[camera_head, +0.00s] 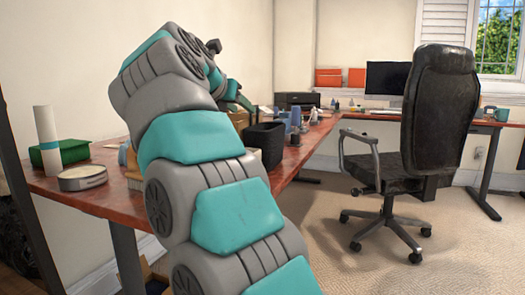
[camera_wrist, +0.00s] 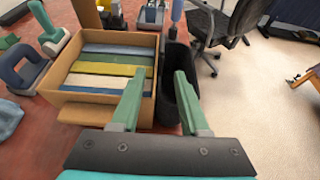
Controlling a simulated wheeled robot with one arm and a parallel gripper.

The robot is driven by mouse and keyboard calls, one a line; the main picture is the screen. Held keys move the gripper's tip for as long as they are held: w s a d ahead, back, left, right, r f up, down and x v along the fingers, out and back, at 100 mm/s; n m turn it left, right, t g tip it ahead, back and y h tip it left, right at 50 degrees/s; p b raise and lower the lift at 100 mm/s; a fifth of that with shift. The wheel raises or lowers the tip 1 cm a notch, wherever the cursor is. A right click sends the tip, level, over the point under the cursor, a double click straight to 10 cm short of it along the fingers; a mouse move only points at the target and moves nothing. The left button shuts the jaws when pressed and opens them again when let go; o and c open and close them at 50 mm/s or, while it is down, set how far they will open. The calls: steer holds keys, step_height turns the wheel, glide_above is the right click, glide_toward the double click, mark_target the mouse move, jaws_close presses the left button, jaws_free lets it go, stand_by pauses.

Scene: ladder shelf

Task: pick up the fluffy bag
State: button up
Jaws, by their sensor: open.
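My gripper (camera_wrist: 160,74) shows in the wrist view with its two green fingers apart and nothing between them. It is above the red-brown desk, over the gap between a cardboard box and a black bin. I cannot make out a fluffy bag for certain in either view. A soft-looking blue lump (camera_wrist: 8,118) is cut off by the left edge of the wrist view, and I cannot tell what it is.
The open cardboard box (camera_wrist: 68,112) holds blue, yellow and white strips. The black bin (camera_wrist: 172,98) stands beside it. Tools crowd the desk (camera_head: 110,196); a white roll (camera_head: 48,140), green box (camera_head: 62,152) and round tin (camera_head: 83,179) are left. A black chair (camera_head: 438,115) stands on open carpet.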

mark_target(248, 128)
steer(key=x, duration=0.4)
steer(key=shift+w+d, duration=0.15)
steer(key=shift+w, duration=0.15)
steer(key=shift+c, duration=0.2)
jaws_close()
stand_by(0.9)
